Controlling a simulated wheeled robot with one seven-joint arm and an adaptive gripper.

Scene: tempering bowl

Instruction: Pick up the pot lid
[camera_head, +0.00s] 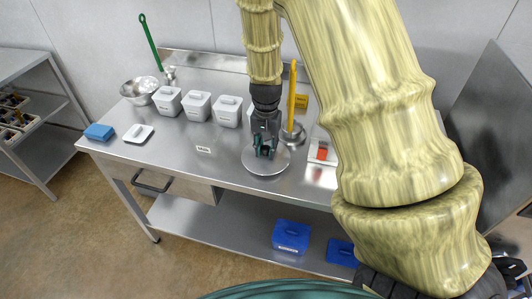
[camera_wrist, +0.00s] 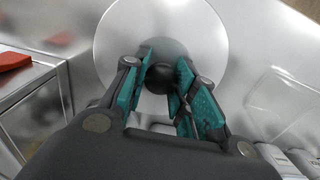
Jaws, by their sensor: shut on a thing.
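The pot lid (camera_head: 267,168) is a round silver disc at the front middle of the steel table, and it also shows in the wrist view (camera_wrist: 204,38). Its dark round knob (camera_wrist: 160,78) sits between the fingers. My gripper (camera_head: 265,149) points down over the lid's middle. In the wrist view my gripper (camera_wrist: 160,85) has its teal pads on both sides of the knob, shut on it. I cannot tell whether the lid's rim touches the table.
Several white lidded containers (camera_head: 197,106) stand in a row to the left. A steel bowl (camera_head: 139,90), a blue block (camera_head: 99,132) and a white lid (camera_head: 138,133) are farther left. A yellow-handled tool (camera_head: 292,95) stands behind the lid. A small tray with a red item (camera_head: 322,152) lies right.

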